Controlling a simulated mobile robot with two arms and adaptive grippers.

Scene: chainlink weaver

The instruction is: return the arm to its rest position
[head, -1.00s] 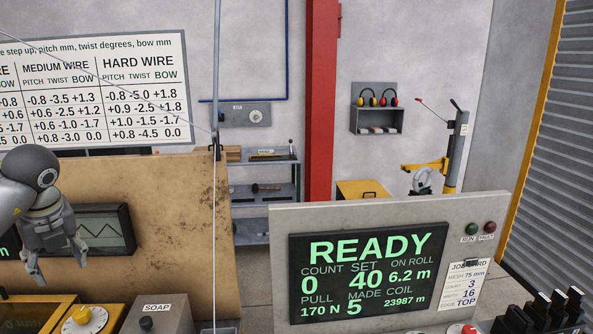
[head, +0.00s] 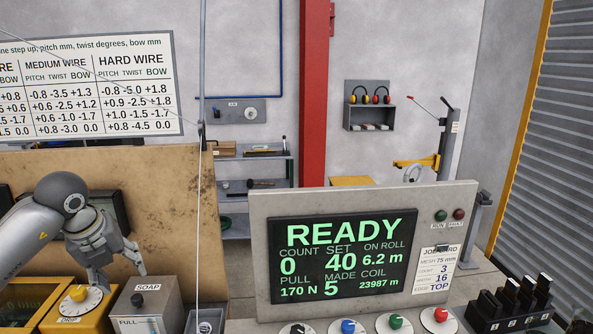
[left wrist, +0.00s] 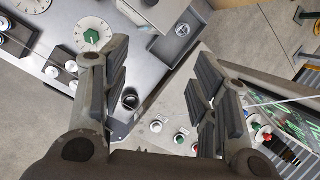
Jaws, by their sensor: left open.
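My left arm comes in from the left in the head view. Its grey gripper (head: 118,271) points down, with its fingers apart and nothing between them. It hangs above and behind the yellow box with a dial (head: 76,300) and the SOAP box (head: 148,304), in front of the brown board (head: 165,205). In the left wrist view the two dark-padded fingers of the left gripper (left wrist: 160,88) are spread wide, with the machine top and a row of buttons beyond them. My right gripper is in neither view.
The READY display panel (head: 433,265) stands right of the gripper. Knobs with coloured caps (head: 394,322) and black switches (head: 510,300) line the front. A thin wire (head: 198,220) runs vertically between gripper and panel. A green-knobbed dial (left wrist: 91,36) shows in the left wrist view.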

